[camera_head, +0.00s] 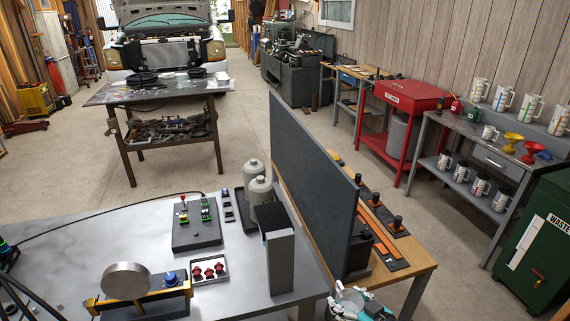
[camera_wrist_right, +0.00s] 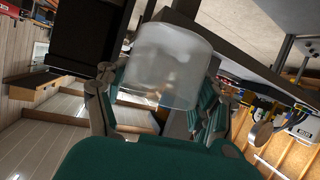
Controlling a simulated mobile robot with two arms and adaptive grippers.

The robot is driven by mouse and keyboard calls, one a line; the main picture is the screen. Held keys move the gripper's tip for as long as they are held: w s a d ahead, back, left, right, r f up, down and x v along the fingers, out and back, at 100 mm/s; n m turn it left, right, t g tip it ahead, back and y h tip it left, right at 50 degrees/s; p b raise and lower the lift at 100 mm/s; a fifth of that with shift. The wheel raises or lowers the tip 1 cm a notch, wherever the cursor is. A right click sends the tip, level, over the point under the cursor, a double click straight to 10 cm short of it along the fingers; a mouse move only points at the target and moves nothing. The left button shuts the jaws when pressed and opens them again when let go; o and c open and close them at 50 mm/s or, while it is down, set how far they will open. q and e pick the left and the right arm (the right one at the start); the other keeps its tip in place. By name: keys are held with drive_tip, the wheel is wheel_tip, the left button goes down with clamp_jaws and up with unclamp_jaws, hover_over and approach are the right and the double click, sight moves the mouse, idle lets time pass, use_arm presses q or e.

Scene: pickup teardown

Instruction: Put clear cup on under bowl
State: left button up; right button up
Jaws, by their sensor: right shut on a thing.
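A clear, frosted-looking cup (camera_wrist_right: 170,65) is held between the fingers of my right gripper (camera_wrist_right: 155,100) in the wrist view. The cup (camera_head: 350,298) also shows in the head view at the bottom, right of centre, beside the front end of the dark upright panel. My right gripper (camera_head: 352,308) is shut on it, and the frame's lower edge cuts off part of the hand. I cannot make out a bowl for certain in either view.
The dark panel (camera_head: 310,175) stands between the grey table (camera_head: 120,240) and a wooden bench (camera_head: 415,263). A tall grey bin (camera_head: 281,262) is left of my right gripper. A device with a round disc (camera_head: 126,281) and a small red-part tray (camera_head: 194,279) are further left.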

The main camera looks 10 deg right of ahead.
drive_tip(key=s+a+r+b, duration=0.3)
drive_tip(key=a+b, duration=0.3)
drive_tip(key=a, duration=0.1)
drive_tip(key=s+d+r+m+h+b, duration=0.3)
drive_tip(key=s+r+m+h, duration=0.1)
drive_tip(key=r, duration=0.3)
drive_tip(key=shift+s+t+h, duration=0.3)
drive_tip(key=shift+t, duration=0.1)
drive_tip(key=shift+d, duration=0.1)
